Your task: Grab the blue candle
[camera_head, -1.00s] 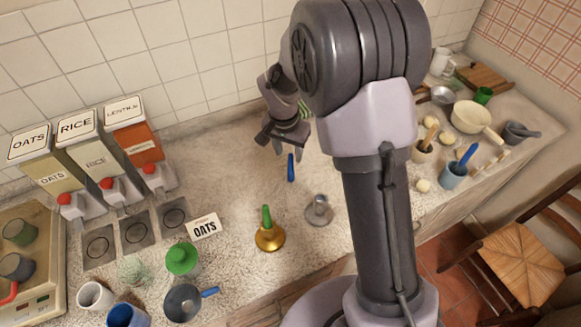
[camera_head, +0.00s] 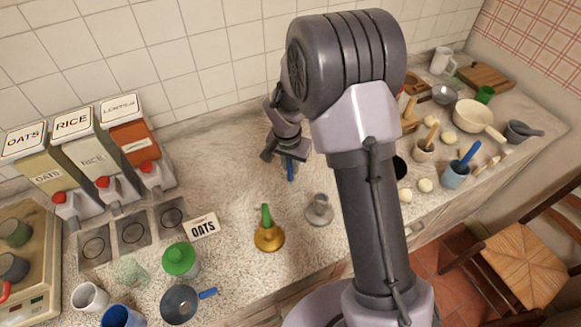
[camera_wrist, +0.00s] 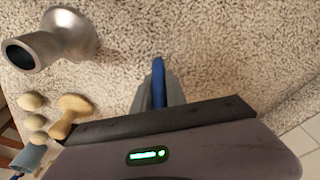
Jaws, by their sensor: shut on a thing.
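The blue candle (camera_head: 291,171) is a slim blue stick at the back middle of the counter. My gripper (camera_head: 289,158) is over it, with its fingers around the candle's upper part. In the wrist view the candle (camera_wrist: 158,82) stands between the two grey fingers of my gripper (camera_wrist: 158,92), which are shut on it. Whether the candle's lower end touches the counter cannot be told.
A grey metal holder (camera_head: 319,210) and a brass holder with a green candle (camera_head: 267,232) stand in front. The holder also shows in the wrist view (camera_wrist: 50,40). Dispensers (camera_head: 90,155) stand left; bowls and utensils crowd the right. Counter between is clear.

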